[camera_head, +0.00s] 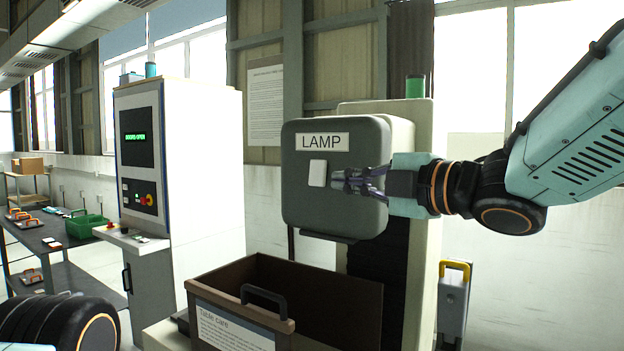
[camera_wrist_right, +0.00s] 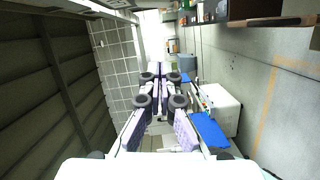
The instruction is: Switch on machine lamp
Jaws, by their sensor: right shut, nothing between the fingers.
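A dark grey box (camera_head: 292,205) with a "LAMP" label (camera_head: 322,142) is fixed to the machine in the head view. A small white rocker switch (camera_head: 317,173) sits on its front below the label. My right gripper (camera_head: 340,181) comes in from the right and is shut and empty. Its fingertips are just right of the switch in the picture; I cannot tell whether they touch it. In the right wrist view the gripper's fingers (camera_wrist_right: 158,78) point away from the camera, and I cannot make out the switch there. My left gripper is out of view.
An open brown box (camera_head: 335,290) labelled "Table care" stands below the lamp box. A white control cabinet (camera_head: 205,150) with a screen stands to the left. A dark table (camera_head: 50,240) with a green crate (camera_head: 84,226) is farther left. A yellow-handled case (camera_head: 453,300) stands at lower right.

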